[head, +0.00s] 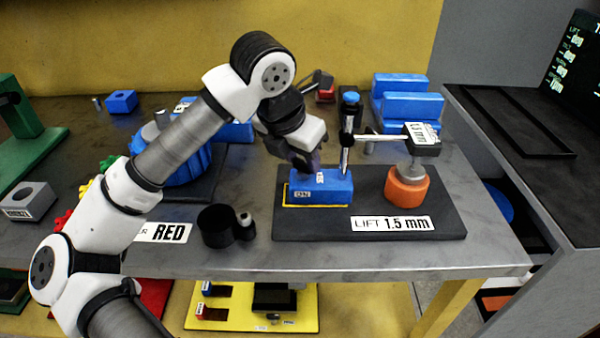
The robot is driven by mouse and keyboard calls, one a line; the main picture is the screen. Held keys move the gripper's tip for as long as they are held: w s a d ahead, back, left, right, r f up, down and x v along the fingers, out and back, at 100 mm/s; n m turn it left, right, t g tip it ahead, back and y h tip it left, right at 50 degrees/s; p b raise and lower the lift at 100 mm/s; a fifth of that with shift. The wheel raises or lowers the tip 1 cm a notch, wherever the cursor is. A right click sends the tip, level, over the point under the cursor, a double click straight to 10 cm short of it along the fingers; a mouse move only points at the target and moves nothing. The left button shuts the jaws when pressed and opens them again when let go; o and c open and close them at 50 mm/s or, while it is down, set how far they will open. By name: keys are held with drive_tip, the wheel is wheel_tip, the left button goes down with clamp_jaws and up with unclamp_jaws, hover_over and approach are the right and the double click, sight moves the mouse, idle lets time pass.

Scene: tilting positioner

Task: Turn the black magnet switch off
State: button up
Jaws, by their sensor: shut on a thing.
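A blue magnet base (335,188) sits on a dark plate, inside a yellow outline at its left part. A small white label (303,195) on its front seems to read ON. My gripper (308,168) points down at the top left of the base, with its fingers shut at the spot of the black magnet switch. The switch is hidden by the fingers, and its setting cannot be made out. A chrome post (346,150) with a blue knob rises from the base. Its arm carries a gauge (421,138) over an orange cylinder (406,190).
The dark plate (440,225) bears a LIFT 1.5 mm label. Blue blocks (412,105) stand behind. My arm crosses the left of the table.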

drive_tip(key=n+y+b, duration=0.1)
drive_tip(key=n+b, duration=0.3)
drive_tip(key=shift+f+t+y, duration=0.2)
drive_tip(key=shift+t+y, duration=0.1)
drive_tip(key=shift+y, duration=0.1)
drive_tip(key=shift+d+r+n+y+b, duration=0.1)
drive_tip(key=shift+n+y+b, duration=0.15)
drive_tip(key=shift+n+b, duration=0.5)
drive_tip(key=shift+d+r+n+y+b, duration=0.1)
drive_tip(key=shift+n+y+b, duration=0.15)
drive_tip(key=shift+n+b, duration=0.45)
drive_tip(key=o, duration=1)
drive_tip(key=shift+r, duration=0.1)
drive_tip(key=v, duration=1.3)
drive_tip(key=shift+s+r+p, duration=0.25)
drive_tip(key=shift+r+p, duration=0.05)
